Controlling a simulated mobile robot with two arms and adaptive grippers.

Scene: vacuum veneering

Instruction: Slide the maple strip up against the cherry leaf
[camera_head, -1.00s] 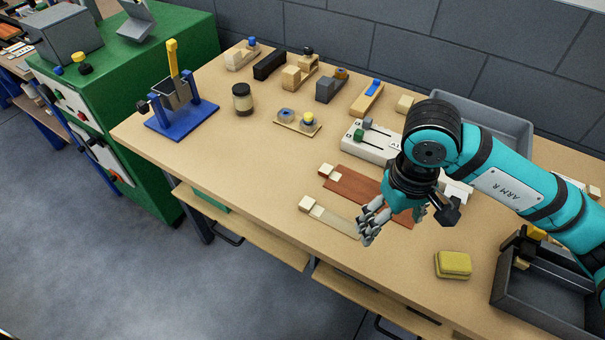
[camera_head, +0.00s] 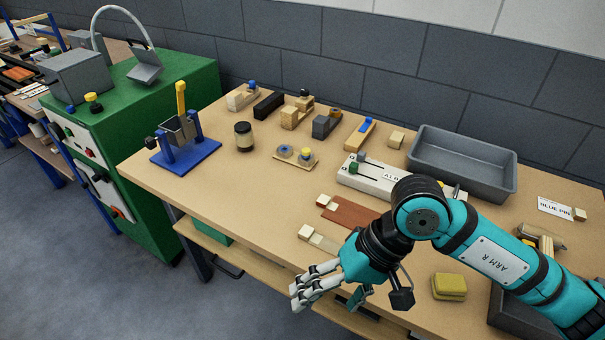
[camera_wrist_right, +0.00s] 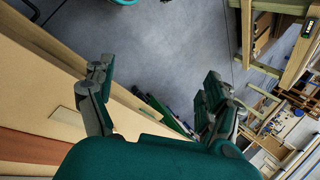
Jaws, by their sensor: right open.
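The pale maple strip (camera_head: 324,242) lies flat near the table's front edge, with small pale blocks (camera_head: 306,232) at its left end. The reddish-brown cherry leaf (camera_head: 350,213) lies behind it, with a bare gap between them. My right arm hides the right ends of both in the head view. In the right wrist view the strip (camera_wrist_right: 68,122) and the leaf (camera_wrist_right: 35,147) show at the left. My right gripper (camera_head: 297,295) is open and empty, beyond the front edge, in front of the strip. My left gripper is not in view.
A pale fixture with a green knob (camera_head: 352,173) stands behind the leaf. A grey tray (camera_head: 463,160) is at the back. The tabletop (camera_head: 220,190) left of the strip is clear.

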